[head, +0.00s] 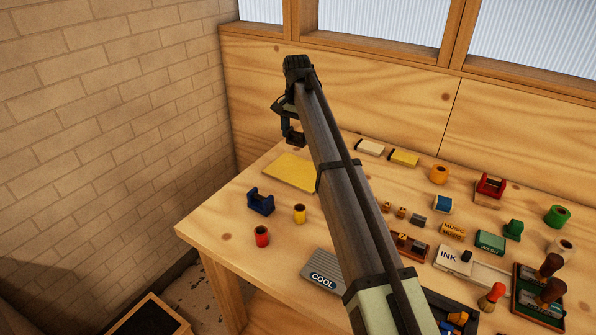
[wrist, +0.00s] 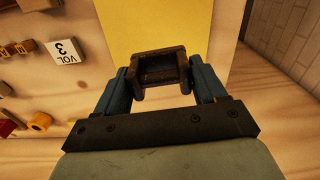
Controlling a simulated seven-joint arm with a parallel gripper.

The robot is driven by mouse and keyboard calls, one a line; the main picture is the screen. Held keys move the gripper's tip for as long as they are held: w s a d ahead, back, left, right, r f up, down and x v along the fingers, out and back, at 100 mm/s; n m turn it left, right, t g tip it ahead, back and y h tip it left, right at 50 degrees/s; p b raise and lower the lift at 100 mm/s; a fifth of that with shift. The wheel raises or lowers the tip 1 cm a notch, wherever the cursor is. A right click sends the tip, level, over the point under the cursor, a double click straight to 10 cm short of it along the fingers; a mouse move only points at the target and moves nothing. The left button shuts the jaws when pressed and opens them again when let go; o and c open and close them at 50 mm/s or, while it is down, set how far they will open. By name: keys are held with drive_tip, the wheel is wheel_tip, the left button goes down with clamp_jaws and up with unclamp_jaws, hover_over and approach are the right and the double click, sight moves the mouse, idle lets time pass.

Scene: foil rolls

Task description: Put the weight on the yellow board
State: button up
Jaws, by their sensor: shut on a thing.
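The yellow board (head: 290,172) lies flat at the back left of the table; it fills the upper middle of the wrist view (wrist: 120,30). My gripper (head: 292,136) is raised above the board. In the wrist view its two blue fingers (wrist: 160,82) are shut on a dark brown, U-shaped block, which looks to be the weight (wrist: 160,54). The weight appears in front of the board, and the gap between them is hard to judge. In the head view the held weight is small and dark and hard to tell from the gripper.
A blue holder (head: 261,201), a yellow roll (head: 299,214) and a red roll (head: 262,236) stand in front of the board. White (head: 370,147) and yellow (head: 404,157) boxes lie to its right. A brick wall (head: 120,110) is at the left. The table's right side is crowded.

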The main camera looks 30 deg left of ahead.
drive_tip(key=shift+s+d+f+m, duration=0.1)
drive_tip(key=shift+d+m, duration=0.1)
drive_tip(key=shift+m, duration=0.1)
drive_tip(key=shift+f, duration=0.2)
approach(298, 171)
drive_tip(key=shift+a+f, duration=0.2)
drive_tip(key=shift+f, duration=2.45)
drive_tip(key=shift+f, duration=0.1)
drive_tip(key=o, duration=1.5)
drive_tip(key=shift+o, duration=0.2)
wheel_tip(298, 171, up, 12)
drive_tip(key=shift+r, duration=0.15)
